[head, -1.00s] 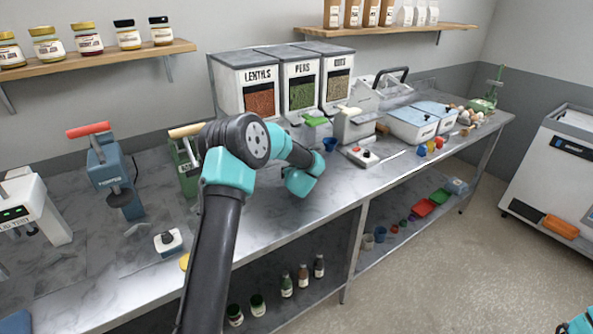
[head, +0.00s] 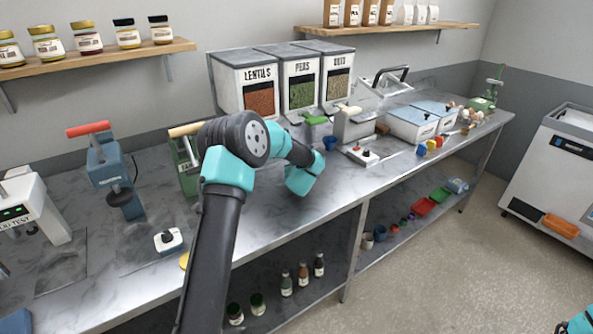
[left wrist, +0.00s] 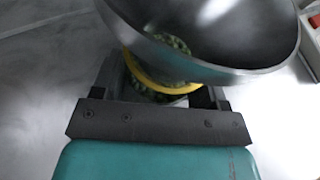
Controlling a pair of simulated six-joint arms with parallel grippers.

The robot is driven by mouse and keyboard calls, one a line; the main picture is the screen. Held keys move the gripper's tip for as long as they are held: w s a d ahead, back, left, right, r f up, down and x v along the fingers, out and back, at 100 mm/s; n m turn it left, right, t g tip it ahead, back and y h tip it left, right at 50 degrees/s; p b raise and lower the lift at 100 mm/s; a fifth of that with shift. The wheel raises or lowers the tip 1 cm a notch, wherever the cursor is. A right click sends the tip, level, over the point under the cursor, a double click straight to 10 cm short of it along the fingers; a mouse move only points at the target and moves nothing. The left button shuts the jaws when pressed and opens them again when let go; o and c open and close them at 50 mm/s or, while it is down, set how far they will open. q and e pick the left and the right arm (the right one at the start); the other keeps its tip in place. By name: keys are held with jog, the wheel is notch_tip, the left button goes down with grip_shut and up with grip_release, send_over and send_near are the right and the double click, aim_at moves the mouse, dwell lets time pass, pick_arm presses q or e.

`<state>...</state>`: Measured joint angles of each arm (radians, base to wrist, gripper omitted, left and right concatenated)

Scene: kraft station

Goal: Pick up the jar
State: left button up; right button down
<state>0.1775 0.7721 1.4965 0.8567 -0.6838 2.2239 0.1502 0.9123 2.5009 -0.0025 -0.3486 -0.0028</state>
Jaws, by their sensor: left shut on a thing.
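The jar (left wrist: 158,84) shows in the left wrist view as a yellow rim with green pieces inside and below it. My left gripper (left wrist: 163,93) is shut on the jar, with one finger on each side. A dark metal bowl or funnel (left wrist: 250,35) hangs over the jar and hides much of it. In the head view my left arm crosses the bench, with its wrist (head: 303,178) in front of the dispensers; its fingers and the held jar are hidden there. Only a teal piece of my right arm shows at the lower right corner; its gripper is out of view.
The lentils (head: 258,85), peas (head: 300,80) and third (head: 338,75) dispensers stand at the back. A press (head: 118,178) and a small switch box (head: 168,240) are at left. Several bottles and jars stand on the lower shelf (head: 330,290).

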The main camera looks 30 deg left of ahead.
pick_arm(q)
jog(key=shift+r, duration=1.55)
jog(key=shift+s+d+r, duration=0.1)
jog(key=shift+r, duration=0.15)
jog(key=s+d, duration=0.2)
jog(key=s, duration=0.2)
jog(key=s+d+r, duration=0.1)
jog(key=s+d, duration=0.2)
jog(key=s, duration=0.2)
jog(key=s+d, duration=0.3)
jog(key=s, duration=0.1)
jog(key=shift+s+d+r, duration=0.1)
jog(key=shift+s+r, duration=0.05)
jog(key=shift+s, duration=0.05)
